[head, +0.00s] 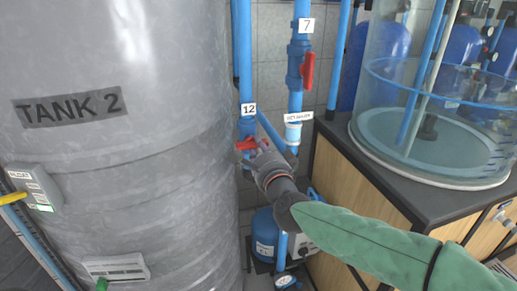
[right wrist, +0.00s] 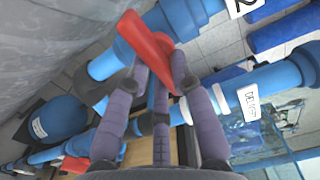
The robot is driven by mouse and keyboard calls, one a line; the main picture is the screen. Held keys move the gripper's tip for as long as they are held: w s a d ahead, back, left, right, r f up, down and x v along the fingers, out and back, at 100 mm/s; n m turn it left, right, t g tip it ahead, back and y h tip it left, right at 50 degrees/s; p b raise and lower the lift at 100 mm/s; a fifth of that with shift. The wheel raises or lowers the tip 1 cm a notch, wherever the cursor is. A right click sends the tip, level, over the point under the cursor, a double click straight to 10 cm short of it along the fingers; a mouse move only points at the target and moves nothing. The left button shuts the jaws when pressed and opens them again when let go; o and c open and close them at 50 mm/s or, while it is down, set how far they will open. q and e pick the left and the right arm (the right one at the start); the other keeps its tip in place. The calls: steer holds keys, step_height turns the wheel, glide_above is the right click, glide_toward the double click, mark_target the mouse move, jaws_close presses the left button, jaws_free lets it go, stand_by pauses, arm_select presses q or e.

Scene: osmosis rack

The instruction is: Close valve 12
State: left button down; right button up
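Valve 12 sits on a vertical blue pipe below the white "12" label (head: 248,107), beside the grey tank. Its red handle (head: 245,145) shows partly in the head view, lying roughly across the pipe. My right gripper (head: 262,152) is at the handle and hides its right end. In the right wrist view the red handle (right wrist: 150,45) runs down between the grey fingers of the right gripper (right wrist: 161,70). The fingers are close around its end, but whether they press on it is unclear. My left gripper is out of view.
The "TANK 2" tank (head: 120,190) stands close on the left. A second blue pipe with red valve handle 7 (head: 308,70) runs just right of valve 12. A clear cylinder (head: 430,175) stands on a dark-topped wooden cabinet (head: 350,180) at right.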

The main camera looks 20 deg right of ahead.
steer(key=shift+o, duration=1)
steer(key=s+a, duration=0.1)
steer(key=s, duration=1.1)
steer(key=shift+a, duration=0.15)
steer(key=shift+w, duration=0.1)
